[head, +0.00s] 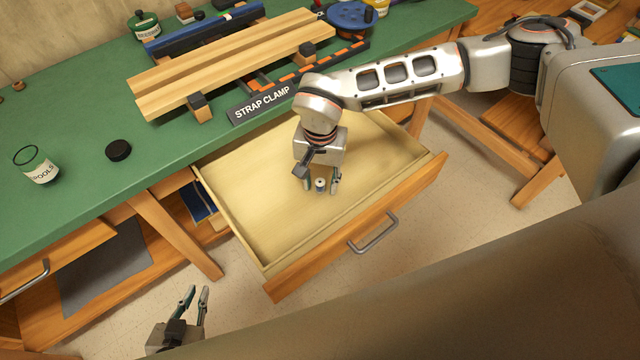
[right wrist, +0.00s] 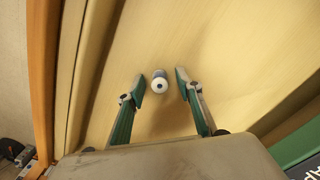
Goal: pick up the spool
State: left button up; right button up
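The spool (head: 320,184) is small, with a white top and a dark band. It is in the open wooden drawer (head: 257,225), on its bottom. My right gripper (head: 320,188) is down inside the drawer with its fingers on either side of the spool. In the right wrist view the spool (right wrist: 160,82) sits between the open fingertips (right wrist: 163,80), with a gap on each side. My left gripper (head: 197,292) is open and empty, low in front of the bench, away from the drawer.
The green bench (head: 85,190) carries a jar labelled SPOOLS (head: 38,166), a black lid (head: 118,150), a strap clamp sign (head: 262,104) and clamped boards (head: 230,62). The drawer front (head: 400,215) and side walls surround my right gripper. The rest of the drawer is empty.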

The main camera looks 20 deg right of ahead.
jog(key=c, duration=0.8)
jog(key=shift+c, duration=0.2)
